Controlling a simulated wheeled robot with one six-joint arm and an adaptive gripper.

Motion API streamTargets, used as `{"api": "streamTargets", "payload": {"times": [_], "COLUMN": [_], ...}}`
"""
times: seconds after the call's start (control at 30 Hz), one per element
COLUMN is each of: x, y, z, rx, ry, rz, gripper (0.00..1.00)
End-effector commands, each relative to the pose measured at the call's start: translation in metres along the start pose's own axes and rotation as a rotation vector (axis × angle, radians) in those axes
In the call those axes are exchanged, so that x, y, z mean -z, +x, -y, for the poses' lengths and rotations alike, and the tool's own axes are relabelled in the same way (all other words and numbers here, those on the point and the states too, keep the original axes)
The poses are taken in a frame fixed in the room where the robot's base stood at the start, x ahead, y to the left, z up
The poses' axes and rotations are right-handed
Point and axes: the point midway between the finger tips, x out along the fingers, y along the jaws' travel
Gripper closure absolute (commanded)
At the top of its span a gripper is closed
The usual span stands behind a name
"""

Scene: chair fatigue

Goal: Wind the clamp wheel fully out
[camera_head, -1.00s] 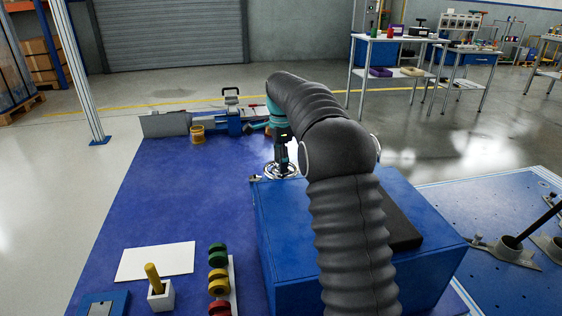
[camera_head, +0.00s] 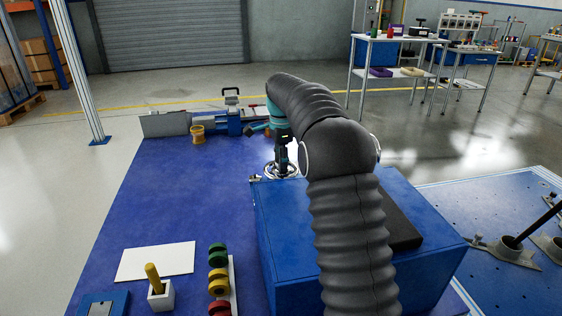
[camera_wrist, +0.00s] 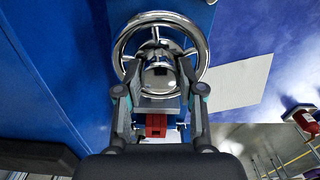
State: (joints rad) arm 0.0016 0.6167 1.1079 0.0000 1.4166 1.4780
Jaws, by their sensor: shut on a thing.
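The clamp wheel (camera_wrist: 198,47) is a shiny chrome handwheel with spokes and a domed hub, seen in the wrist view. In the head view the wheel (camera_head: 291,173) shows partly, at the far left corner of the blue box. My gripper (camera_wrist: 160,95) reaches over the near side of the wheel. Its two fingers are closed in on the wheel's rim and hub area; the exact contact is hidden. In the head view my gripper (camera_head: 283,157) points down at the wheel, and my arm covers part of the box.
The blue box (camera_head: 290,235) carries a dark pad (camera_head: 402,228). Several coloured rings (camera_head: 218,275), a yellow peg in a white block (camera_head: 160,289) and a white sheet (camera_head: 155,262) lie at the front left. Blue equipment (camera_head: 229,122) lines the far edge. The mat's middle is clear.

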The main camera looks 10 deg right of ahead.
Motion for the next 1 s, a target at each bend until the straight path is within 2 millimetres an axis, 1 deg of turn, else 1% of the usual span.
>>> {"api": "streamTargets", "payload": {"times": [0.27, 1.0], "x": [0.0000, -0.0003], "y": [0.0006, 0.0007], "z": [0.0001, 0.0006], "rx": [-0.001, -0.001], "ry": [-0.193, -0.894], "rz": [0.000, 0.001], "gripper": [0.97, 0.97]}}
